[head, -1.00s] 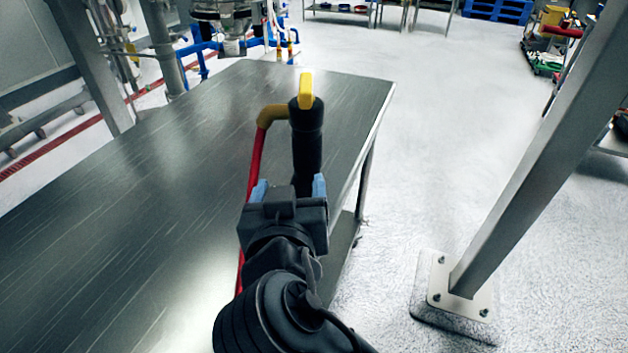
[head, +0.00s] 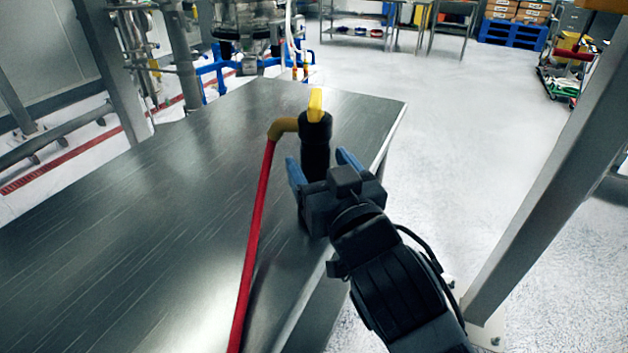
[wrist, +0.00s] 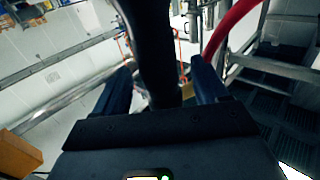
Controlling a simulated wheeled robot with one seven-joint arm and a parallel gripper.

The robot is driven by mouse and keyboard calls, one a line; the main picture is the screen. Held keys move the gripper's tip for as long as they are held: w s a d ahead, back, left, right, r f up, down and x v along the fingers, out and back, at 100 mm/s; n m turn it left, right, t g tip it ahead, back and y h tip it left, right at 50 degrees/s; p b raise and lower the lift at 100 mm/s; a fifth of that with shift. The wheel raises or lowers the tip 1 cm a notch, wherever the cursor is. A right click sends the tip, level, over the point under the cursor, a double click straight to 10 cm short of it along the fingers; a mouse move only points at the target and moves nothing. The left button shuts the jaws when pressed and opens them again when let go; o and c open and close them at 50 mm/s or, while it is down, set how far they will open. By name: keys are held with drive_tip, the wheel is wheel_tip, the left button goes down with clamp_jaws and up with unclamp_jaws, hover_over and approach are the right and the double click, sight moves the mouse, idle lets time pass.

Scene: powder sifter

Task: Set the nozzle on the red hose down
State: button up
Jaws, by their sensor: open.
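The nozzle (head: 315,140) is black with a yellow top piece and a mustard-coloured elbow. It is upright at the right part of the steel table (head: 150,220), near the table's right edge. The red hose (head: 257,235) runs from the elbow toward the front of the table. My gripper (head: 322,168) is open, with its blue fingers on either side of the nozzle's black body. In the wrist view the black body (wrist: 150,50) stands between the spread fingers, and the red hose (wrist: 228,28) curves at upper right. The nozzle's lower end is hidden behind my gripper.
A slanting grey metal post (head: 555,185) stands on the floor to the right. The table's left and middle surface is clear. Steel machinery with blue pipes (head: 235,65) stands beyond the table's far end. Open floor lies to the right.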

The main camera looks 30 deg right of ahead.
drive_tip(key=w, duration=0.2)
drive_tip(key=w+p, duration=0.1)
drive_tip(key=shift+w+d+r, duration=0.35)
drive_tip(key=shift+w+d+f, duration=0.1)
drive_tip(key=shift+w, duration=0.45)
drive_tip(key=shift+c, duration=0.3)
clamp_jaws()
